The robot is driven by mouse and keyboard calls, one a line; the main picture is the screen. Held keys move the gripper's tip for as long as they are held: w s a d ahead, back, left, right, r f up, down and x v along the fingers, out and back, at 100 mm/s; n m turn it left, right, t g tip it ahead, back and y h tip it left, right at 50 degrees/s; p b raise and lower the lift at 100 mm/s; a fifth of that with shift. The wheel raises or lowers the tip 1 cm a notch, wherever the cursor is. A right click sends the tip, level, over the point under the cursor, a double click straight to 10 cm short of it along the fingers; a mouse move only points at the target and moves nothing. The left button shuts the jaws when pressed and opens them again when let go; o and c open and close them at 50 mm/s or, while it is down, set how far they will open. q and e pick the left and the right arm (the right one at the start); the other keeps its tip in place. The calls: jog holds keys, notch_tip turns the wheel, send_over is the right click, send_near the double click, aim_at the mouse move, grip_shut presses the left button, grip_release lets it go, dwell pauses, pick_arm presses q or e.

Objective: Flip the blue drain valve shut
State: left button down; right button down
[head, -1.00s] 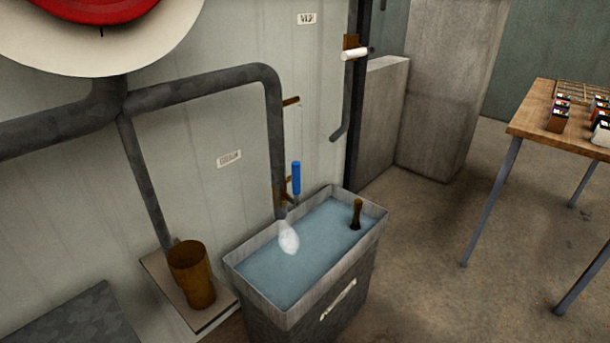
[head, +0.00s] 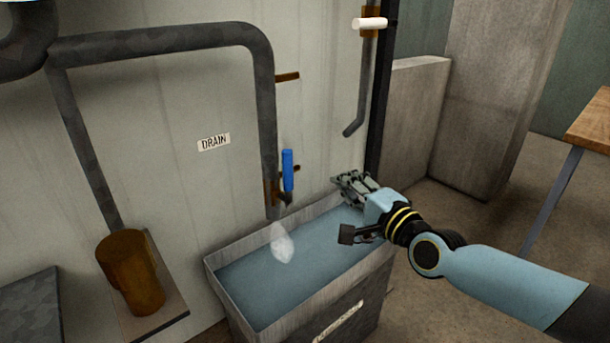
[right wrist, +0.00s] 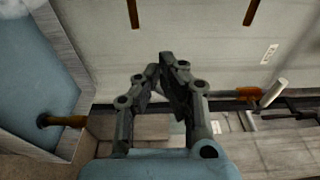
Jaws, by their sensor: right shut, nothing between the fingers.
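The blue drain valve handle (head: 288,170) stands upright beside the lower end of the grey drain pipe (head: 265,120), left of centre in the head view. A pale white plume (head: 282,243) hangs below the pipe's mouth. My right gripper (head: 346,183) is to the right of the blue handle, apart from it, over the basin's back right part. It is shut and empty; its fingers also show in the right wrist view (right wrist: 160,68). The blue handle does not show in the right wrist view. My left gripper is out of view.
The basin (head: 378,295) of bluish water stands below the pipe. A "DRAIN" label (head: 214,142) is on the wall. A white-handled valve (head: 370,23) sits upper right.

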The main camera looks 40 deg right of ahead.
aim_at(288, 181)
jog(key=shift+d, duration=0.15)
jog(key=w+b, duration=0.3)
jog(key=w, duration=0.7)
jog(key=a+p, duration=0.1)
jog(key=s+a, duration=0.1)
jog(key=a, duration=0.1)
jog(key=shift+a+p, duration=0.2)
jog(key=shift+p, duration=0.2)
